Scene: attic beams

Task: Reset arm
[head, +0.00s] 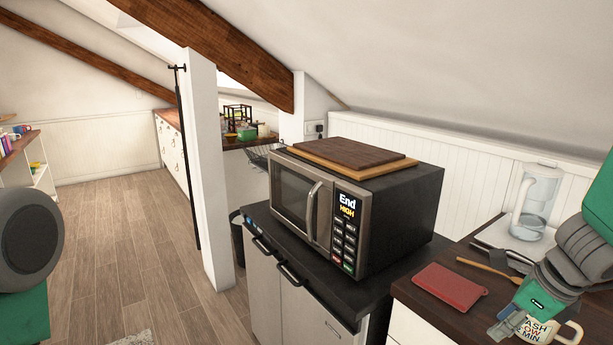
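My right arm comes in at the right edge, green and grey. My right gripper (514,322) points down at the lower right, in front of a white mug (545,334) with dark and yellow lettering. It hides part of the mug; I cannot tell whether they touch or whether the fingers are open or shut. A rounded grey and green part of my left arm shows at the left edge, but its gripper is out of view.
A microwave (345,205) with its door shut stands on a dark-topped cabinet (315,285); boards (345,153) lie on it. A red flat item (450,286), a wooden utensil (488,268) and a glass jug (536,203) are on the right counter. The left floor (115,235) is mostly clear.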

